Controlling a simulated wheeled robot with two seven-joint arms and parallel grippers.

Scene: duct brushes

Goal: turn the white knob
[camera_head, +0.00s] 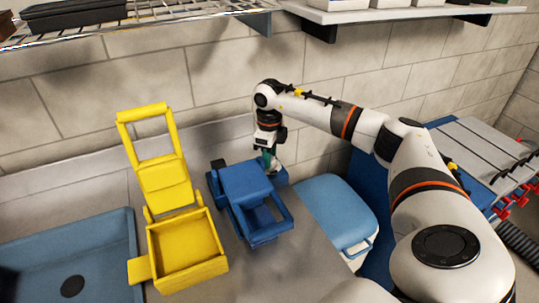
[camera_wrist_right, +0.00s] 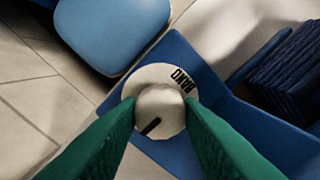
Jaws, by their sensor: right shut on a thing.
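The white knob (camera_wrist_right: 160,82) shows in the right wrist view as a round pale disc with a raised grip in its middle. It carries black lettering at its upper right and a black line at its lower left. It sits on a blue box (camera_wrist_right: 205,72). My right gripper (camera_wrist_right: 160,104) has its green fingers on both sides of the raised grip, shut on it. In the head view my right gripper (camera_head: 268,158) points down beside the blue device, and its fingers mostly hide the knob. My left gripper is not in view.
A blue frame-like device (camera_head: 248,190) stands left of the gripper. A yellow folding bucket (camera_head: 180,245) stands further left, beside a blue sink-like basin (camera_head: 70,250). A blue-lidded white container (camera_head: 338,208) is at the right. A wire shelf (camera_head: 150,14) hangs above.

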